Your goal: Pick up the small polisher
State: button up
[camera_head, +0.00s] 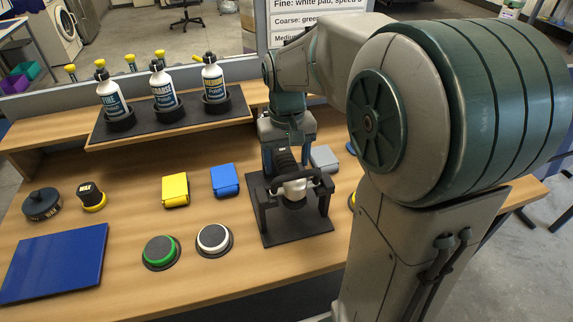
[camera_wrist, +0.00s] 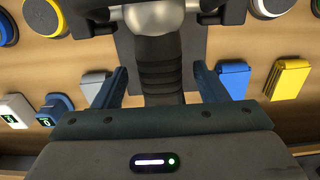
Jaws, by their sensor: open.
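The small polisher (camera_head: 294,189) has a black ridged handle and a pale head. It rests in a black stand (camera_head: 301,230) on the bench. In the wrist view its handle (camera_wrist: 160,66) runs up the middle to the pale head (camera_wrist: 153,18) at the top edge. My gripper (camera_head: 284,157) is over the handle's end in the head view. In the wrist view my gripper (camera_wrist: 161,72) is open, with one blue finger on each side of the handle and visible gaps between. The polisher's underside is hidden.
Green (camera_head: 161,252) and white (camera_head: 214,239) pads lie left of the stand. Yellow (camera_head: 175,189), blue (camera_head: 225,180) and grey (camera_head: 324,158) cloths lie near it. A blue panel (camera_head: 52,262) is at left. Bottles stand on a raised shelf (camera_head: 188,122). My arm hides the right side.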

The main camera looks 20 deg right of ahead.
notch_tip(320, 180, down, 2)
jog(key=shift+f, duration=0.1)
jog(key=c, duration=1.4)
